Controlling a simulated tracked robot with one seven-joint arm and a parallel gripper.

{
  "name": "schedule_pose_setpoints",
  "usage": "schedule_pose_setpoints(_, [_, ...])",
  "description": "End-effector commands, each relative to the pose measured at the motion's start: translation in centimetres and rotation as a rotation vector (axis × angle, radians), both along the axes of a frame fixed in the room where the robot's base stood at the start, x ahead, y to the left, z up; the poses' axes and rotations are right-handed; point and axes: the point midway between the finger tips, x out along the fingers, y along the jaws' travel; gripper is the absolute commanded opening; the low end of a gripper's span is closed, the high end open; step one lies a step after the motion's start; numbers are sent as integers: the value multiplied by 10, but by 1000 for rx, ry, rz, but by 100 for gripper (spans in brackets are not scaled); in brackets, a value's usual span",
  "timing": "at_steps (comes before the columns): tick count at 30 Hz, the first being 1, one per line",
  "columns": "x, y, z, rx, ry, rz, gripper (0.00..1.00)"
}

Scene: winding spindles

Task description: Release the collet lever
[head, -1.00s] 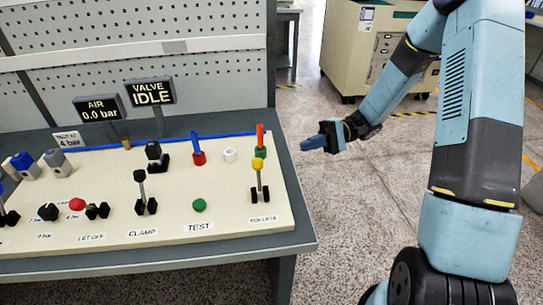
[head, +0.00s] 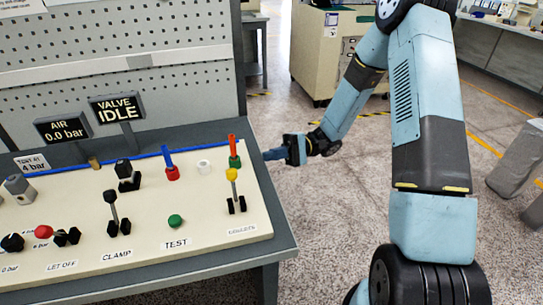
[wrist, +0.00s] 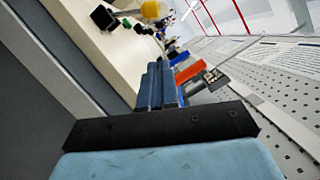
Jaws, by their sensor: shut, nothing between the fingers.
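A lever with a yellow knob (head: 232,175) stands upright on a black bracket at the right end of the cream panel (head: 205,225). The label below it is blurred but seems to read COLLETS. My gripper (head: 272,154) is shut and empty, to the right of this lever and apart from it, by the bench's right edge. In the wrist view my shut blue fingers (wrist: 157,88) point towards the panel. A yellow knob (wrist: 150,9) shows beyond them near the top, with a black part (wrist: 104,17) to its left.
An orange-topped peg in a green base (head: 234,150) stands just behind the lever. A white ring (head: 204,167), a blue peg in a red base (head: 170,163), a green button (head: 175,221) and the CLAMP lever (head: 112,208) lie leftward. The displays read 0.0 bar and IDLE.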

Motion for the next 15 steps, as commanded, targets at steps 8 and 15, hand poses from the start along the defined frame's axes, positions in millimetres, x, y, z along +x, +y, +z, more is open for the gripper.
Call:
schedule_pose_setpoints(8, [-26,43,7,1,0,5,0])
schedule_pose_setpoints(15, [-50,67,16,-1,-1,3,0])
